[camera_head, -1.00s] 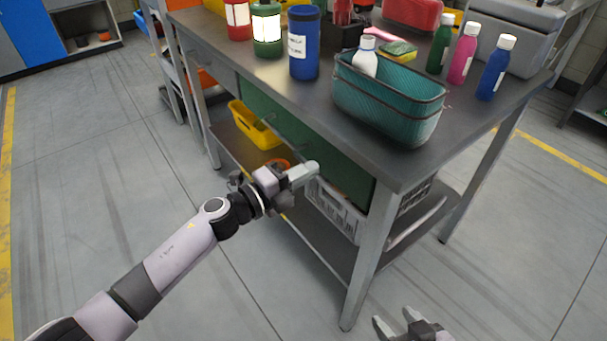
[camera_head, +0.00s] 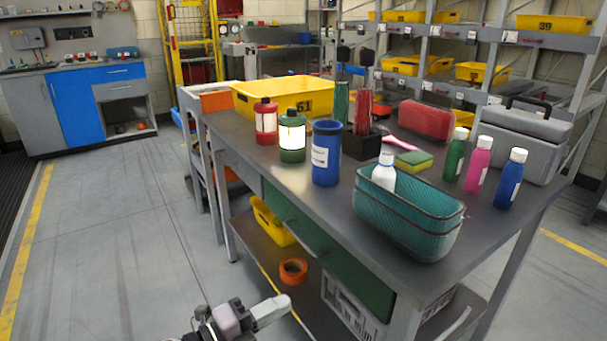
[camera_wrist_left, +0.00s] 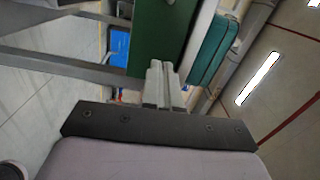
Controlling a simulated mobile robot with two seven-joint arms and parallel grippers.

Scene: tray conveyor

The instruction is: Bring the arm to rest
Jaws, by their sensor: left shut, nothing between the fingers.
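My left gripper (camera_head: 272,312) is at the bottom of the head view, in front of the workbench and below its top. Its fingers are together with nothing between them, and they also show closed in the left wrist view (camera_wrist_left: 165,85). The workbench (camera_head: 290,215) stands to the right of and beyond the gripper. My right gripper is out of the head view.
On the bench are a teal basket (camera_head: 410,215) holding a white bottle (camera_head: 384,175), a blue container (camera_head: 326,155), several other bottles and a yellow bin (camera_head: 285,97). An orange tape roll (camera_head: 293,271) lies on the lower shelf. Floor at left (camera_head: 120,230) is clear.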

